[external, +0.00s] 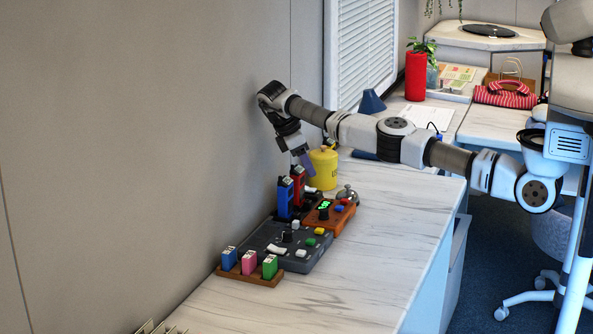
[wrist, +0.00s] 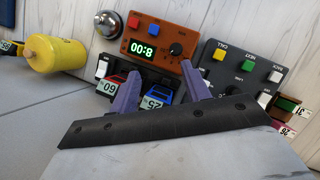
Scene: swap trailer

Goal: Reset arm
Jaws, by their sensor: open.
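My arm reaches in from the right of the external view, and my gripper (external: 306,166) points down above a red tagged block (external: 298,187) and a blue tagged block (external: 285,199). In the wrist view my gripper (wrist: 160,68) shows two purple fingers spread apart, with nothing held between them. The red block (wrist: 107,87) and the blue block (wrist: 158,92) stand beyond the fingers in a black holder (wrist: 140,66). The left finger partly covers the holder.
An orange timer box (external: 328,215), a grey button console (external: 305,258), a bell (external: 347,195) and a yellow canister (external: 323,168) crowd close by. A wooden rack (external: 262,278) holds blue, pink and green blocks. The wall is close behind; the right counter (external: 390,235) is clear.

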